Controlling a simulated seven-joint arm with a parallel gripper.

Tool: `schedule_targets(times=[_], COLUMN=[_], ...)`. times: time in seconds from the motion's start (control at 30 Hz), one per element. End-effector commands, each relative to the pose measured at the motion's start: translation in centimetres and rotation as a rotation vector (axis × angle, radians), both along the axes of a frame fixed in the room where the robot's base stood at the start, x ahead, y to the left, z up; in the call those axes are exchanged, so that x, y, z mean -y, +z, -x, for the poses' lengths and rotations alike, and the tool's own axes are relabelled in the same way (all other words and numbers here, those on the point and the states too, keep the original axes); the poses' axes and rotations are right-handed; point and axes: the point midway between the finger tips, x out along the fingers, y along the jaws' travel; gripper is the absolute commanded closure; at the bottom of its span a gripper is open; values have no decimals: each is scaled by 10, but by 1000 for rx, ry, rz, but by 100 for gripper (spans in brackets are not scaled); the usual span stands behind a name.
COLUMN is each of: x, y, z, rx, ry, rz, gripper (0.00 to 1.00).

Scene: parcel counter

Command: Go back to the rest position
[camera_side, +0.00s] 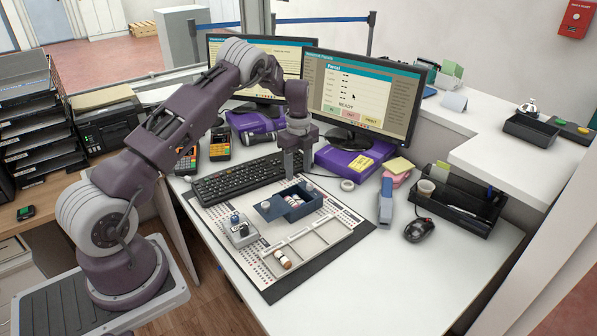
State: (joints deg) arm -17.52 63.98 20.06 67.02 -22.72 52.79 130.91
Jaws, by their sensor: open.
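My gripper (298,172) points straight down over the back of the dark blue box (302,209), behind or above it. Its two fingers are apart, with nothing visible between them. The box is open and has small white and red items (294,200) inside. A flat blue panel (268,210) sits at the box's left side; whether it is attached is unclear. I cannot tell whether my fingertips touch the box.
A keyboard (238,178), monitor (360,95), stapler (386,200) and mouse (419,230) stand around. The counter's front right is clear.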

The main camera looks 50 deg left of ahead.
Motion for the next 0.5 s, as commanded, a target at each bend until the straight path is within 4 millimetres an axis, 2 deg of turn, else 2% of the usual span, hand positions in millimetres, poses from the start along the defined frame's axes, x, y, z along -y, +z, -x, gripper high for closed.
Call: schedule_targets(times=[0.33, 0.37, 0.43, 0.47, 0.5], x=[1, 4, 16, 26, 41], y=[4, 11, 45, 67, 101], z=[0, -1, -1, 0, 5], rx=[4, 9, 41, 60, 88], ry=[10, 26, 114, 170, 262], rz=[0, 1, 6, 12, 24], gripper=[52, 52, 52, 52, 52])
